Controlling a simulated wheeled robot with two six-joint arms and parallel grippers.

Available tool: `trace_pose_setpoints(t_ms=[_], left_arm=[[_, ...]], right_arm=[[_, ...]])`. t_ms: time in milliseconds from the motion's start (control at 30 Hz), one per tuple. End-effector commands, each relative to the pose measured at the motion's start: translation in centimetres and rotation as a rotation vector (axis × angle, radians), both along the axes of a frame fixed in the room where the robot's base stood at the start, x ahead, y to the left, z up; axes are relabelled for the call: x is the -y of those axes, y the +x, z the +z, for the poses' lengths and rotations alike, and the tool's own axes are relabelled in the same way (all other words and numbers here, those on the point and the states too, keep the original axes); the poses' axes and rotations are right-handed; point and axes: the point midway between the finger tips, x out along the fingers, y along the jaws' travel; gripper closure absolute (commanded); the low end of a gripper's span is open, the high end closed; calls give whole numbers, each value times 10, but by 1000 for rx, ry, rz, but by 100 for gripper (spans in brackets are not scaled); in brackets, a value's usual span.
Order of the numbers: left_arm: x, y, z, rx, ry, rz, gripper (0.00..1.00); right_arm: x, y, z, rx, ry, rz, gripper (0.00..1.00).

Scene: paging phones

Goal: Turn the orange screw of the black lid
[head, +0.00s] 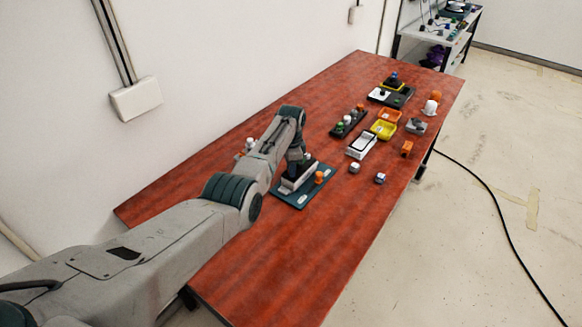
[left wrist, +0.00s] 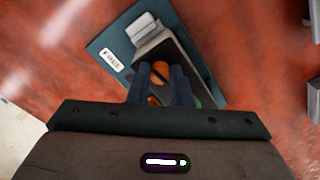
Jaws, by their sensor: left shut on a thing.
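In the left wrist view a black lid (left wrist: 183,58) tops a grey box on a dark blue plate (left wrist: 108,40). A round orange screw (left wrist: 160,70) with a dark slot sits on the lid between the fingertips of my left gripper (left wrist: 160,78). The gripper is shut on that screw. A second orange part (left wrist: 154,100) shows lower down between the fingers. In the head view my left gripper (head: 297,168) points down over the grey box (head: 297,183), and its wrist hides the lid and screw there. My right gripper is not in view.
An orange knob (head: 319,177) stands on the plate beside the box. The near part of the table is clear. A wall runs along its left side.

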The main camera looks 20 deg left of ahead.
Motion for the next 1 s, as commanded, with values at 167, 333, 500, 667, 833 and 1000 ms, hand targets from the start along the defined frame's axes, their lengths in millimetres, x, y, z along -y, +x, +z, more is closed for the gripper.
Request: trace_pose_setpoints(t_ms=[167, 333, 500, 667, 833, 1000], left_arm=[[0, 0, 1, 0, 0, 121, 100], [0, 0, 2, 1, 0, 276, 100], [0, 0, 1, 1, 1, 438, 100], [0, 0, 1, 0, 0, 590, 100], [0, 0, 1, 1, 0, 751, 100], [0, 0, 1, 1, 0, 913, 100]], right_arm=[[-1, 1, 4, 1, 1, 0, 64], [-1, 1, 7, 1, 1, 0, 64], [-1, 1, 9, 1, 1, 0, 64], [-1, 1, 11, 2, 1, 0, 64], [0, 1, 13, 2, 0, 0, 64], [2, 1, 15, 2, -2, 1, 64]])
